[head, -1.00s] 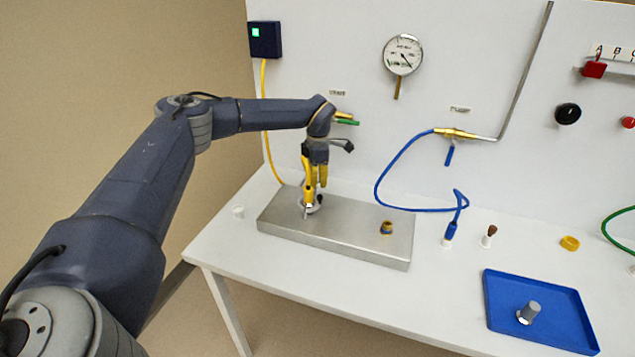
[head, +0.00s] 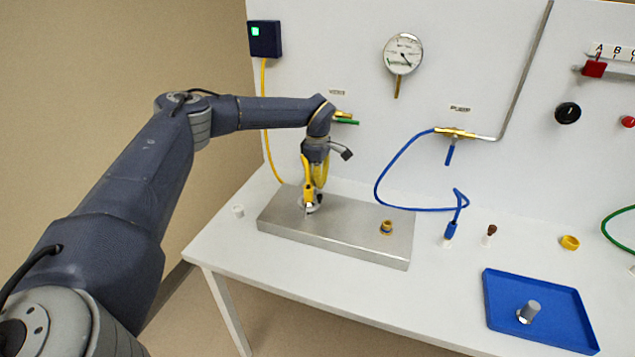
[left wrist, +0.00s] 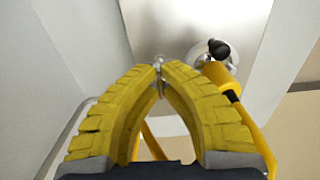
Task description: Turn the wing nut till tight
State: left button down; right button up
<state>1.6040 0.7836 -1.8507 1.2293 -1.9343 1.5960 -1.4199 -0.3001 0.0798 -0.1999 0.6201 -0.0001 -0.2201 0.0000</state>
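My left gripper (head: 307,208) points down over the left part of a metal plate (head: 345,242), at a small round fitting (head: 317,208). In the left wrist view the yellow fingers (left wrist: 160,68) converge, with a thin bright metal piece between their tips, which I take to be the wing nut (left wrist: 158,62). Most of it is hidden by the fingers. The round fitting, with a black knob (left wrist: 218,49), shows just right of the fingertips. I cannot tell how far down the nut sits. My right gripper is in neither view.
A brass-coloured fitting (head: 386,227) stands on the plate's right part. A small white cap (head: 238,211) lies left of the plate. A blue hose (head: 385,185) loops to its right. A blue tray (head: 556,326) holds a metal part. A gauge (head: 403,55) hangs on the back panel.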

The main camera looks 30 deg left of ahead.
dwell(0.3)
pick_arm(q)
jog(key=c, duration=1.6)
grip_release()
jog(key=shift+r, duration=0.1)
notch_tip(320, 180, up, 12)
